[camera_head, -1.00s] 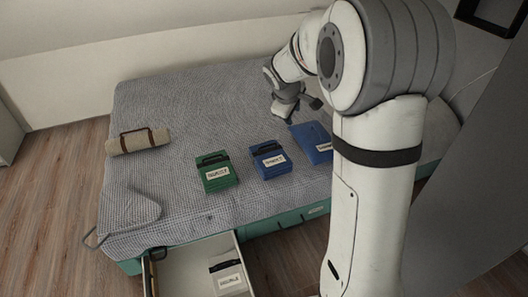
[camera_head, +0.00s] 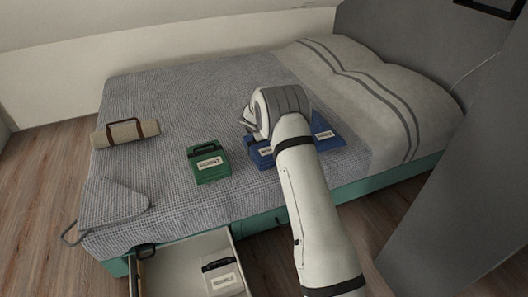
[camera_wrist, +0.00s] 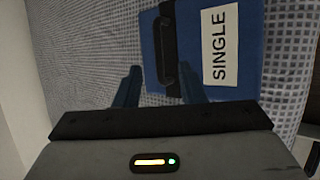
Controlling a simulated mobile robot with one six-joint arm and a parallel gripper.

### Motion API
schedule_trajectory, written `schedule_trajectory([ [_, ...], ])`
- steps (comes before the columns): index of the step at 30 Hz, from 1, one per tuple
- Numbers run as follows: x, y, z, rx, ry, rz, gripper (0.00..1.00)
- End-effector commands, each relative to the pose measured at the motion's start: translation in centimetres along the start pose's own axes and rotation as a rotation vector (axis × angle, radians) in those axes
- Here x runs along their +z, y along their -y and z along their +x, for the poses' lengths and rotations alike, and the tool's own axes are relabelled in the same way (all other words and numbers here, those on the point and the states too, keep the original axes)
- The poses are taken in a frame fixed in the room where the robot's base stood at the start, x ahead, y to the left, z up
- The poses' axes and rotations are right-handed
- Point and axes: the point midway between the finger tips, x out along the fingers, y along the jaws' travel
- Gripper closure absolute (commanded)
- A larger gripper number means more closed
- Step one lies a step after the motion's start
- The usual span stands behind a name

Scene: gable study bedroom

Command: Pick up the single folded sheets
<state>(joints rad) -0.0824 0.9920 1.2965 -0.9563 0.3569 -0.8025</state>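In the wrist view, a blue folded-sheet bundle (camera_wrist: 200,50) lies flat on the bed, with a white label reading SINGLE and a dark strap with a handle (camera_wrist: 166,70). My gripper (camera_wrist: 158,85) is open, its two fingers apart near the handle's end; I cannot tell whether they touch anything. In the head view, two blue bundles lie side by side, the left one (camera_head: 258,156) and the right one (camera_head: 326,137), both partly hidden by my arm. Their labels are too small to read there, and my fingertips are hidden behind my arm.
A green bundle (camera_head: 207,166) lies left of the blue ones. A rolled beige bundle (camera_head: 122,134) lies at the bed's left. An open drawer (camera_head: 183,267) below the bed holds a labelled bundle (camera_head: 220,278). A striped cover (camera_head: 345,72) lies at the right.

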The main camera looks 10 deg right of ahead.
Motion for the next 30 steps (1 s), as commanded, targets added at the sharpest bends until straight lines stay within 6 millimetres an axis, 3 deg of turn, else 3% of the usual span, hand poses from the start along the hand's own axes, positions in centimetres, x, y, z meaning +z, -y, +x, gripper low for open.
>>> schedule_trajectory([
  [10,0.1,0.1,4.8,-0.001,0.001,0.004,0.64],
  [20,0.2,0.0,5.5,-0.001,0.001,0.004,0.64],
  [30,0.3,0.0,5.5,-0.001,0.001,0.004,0.91],
])
